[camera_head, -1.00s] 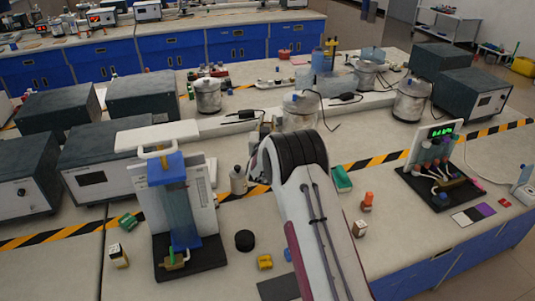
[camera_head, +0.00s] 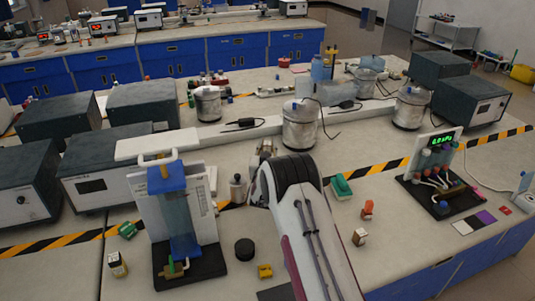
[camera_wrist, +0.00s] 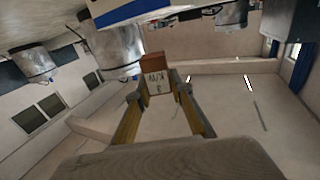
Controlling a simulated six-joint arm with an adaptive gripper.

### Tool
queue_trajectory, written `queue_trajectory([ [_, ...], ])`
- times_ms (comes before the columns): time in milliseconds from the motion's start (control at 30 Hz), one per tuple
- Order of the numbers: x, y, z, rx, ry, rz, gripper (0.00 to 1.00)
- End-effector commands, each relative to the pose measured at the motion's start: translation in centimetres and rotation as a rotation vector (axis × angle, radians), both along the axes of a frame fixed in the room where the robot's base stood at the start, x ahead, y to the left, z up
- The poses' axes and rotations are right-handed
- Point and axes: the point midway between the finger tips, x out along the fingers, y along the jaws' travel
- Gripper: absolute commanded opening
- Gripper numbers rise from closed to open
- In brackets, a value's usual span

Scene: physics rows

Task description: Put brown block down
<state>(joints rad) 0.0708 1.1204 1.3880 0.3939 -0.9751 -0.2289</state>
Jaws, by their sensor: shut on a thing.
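In the wrist view a block with a brown end and a pale side with dark lettering (camera_wrist: 154,61) sits between the two fingertips of my gripper (camera_wrist: 161,90), which is shut on it. Bench and metal pots show beyond the block; its height above the bench is unclear. In the head view my wrist and forearm hide the block and most of my gripper; only small grey parts show behind the wrist.
Two small blocks, one orange-topped (camera_head: 368,208) and one brown-topped (camera_head: 360,237), stand on the bench right of my arm. A green object (camera_head: 341,187), a metal pot (camera_head: 300,127) and a small bottle (camera_head: 237,188) are near my wrist. A stand (camera_head: 178,215) is at left.

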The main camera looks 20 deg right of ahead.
Motion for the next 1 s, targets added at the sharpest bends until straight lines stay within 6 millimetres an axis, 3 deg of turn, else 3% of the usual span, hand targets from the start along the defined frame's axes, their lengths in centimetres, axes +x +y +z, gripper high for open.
queue_trajectory([
  [500, 0.0, 0.0, -3.7, 0.0, 0.0, 0.0, 0.0],
  [967, 0.0, 0.0, -4.0, 0.0, 0.0, 0.0, 0.0],
  [1000, 0.0, 0.0, -4.0, 0.0, 0.0, 0.0, 0.23],
])
